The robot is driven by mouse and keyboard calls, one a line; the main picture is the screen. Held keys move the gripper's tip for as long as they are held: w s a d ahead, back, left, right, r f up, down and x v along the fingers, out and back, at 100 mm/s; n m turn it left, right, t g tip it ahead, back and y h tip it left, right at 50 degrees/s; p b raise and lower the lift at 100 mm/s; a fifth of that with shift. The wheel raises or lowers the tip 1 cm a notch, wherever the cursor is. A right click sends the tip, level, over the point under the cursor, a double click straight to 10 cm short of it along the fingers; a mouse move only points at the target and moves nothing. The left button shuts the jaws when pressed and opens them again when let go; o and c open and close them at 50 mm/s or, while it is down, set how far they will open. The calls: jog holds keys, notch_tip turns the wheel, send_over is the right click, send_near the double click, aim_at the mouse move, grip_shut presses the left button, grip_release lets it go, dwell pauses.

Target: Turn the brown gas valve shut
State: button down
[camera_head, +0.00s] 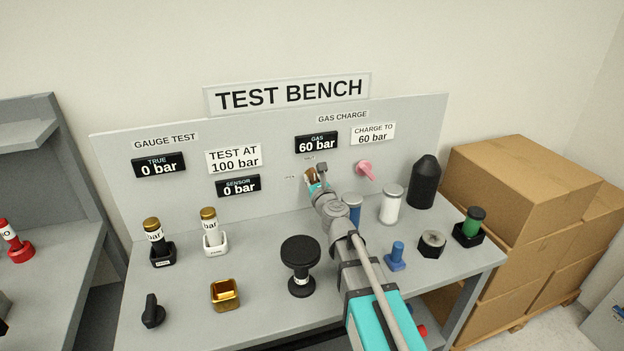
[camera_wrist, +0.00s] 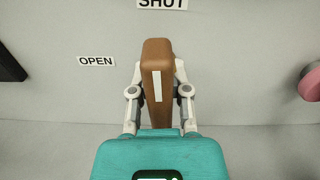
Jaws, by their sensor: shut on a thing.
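The brown gas valve handle (camera_wrist: 157,60) stands upright in the middle of the wrist view. Its white mark runs almost vertically, and its top end points up to the SHUT label (camera_wrist: 162,3). The OPEN label (camera_wrist: 96,61) is to its left. My gripper (camera_wrist: 158,78) is shut on the handle, with one finger on each side of it. In the head view the brown handle (camera_head: 311,174) shows small on the bench panel, partly hidden by my gripper (camera_head: 318,181).
The gas display (camera_head: 317,141) reads 60 bar, beside a "CHARGE TO 60 bar" sign (camera_head: 373,132). A pink handle (camera_head: 366,169) is to the right on the panel. A blue cylinder (camera_head: 352,207) and a white cylinder (camera_head: 391,204) stand close to my arm.

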jog(key=shift+m, duration=0.4)
jog(key=c, duration=0.6)
grip_release()
jog(key=shift+o, duration=0.2)
jog(key=v, duration=0.7)
jog(key=shift+s, duration=0.25)
jog(key=shift+d+r, duration=0.1)
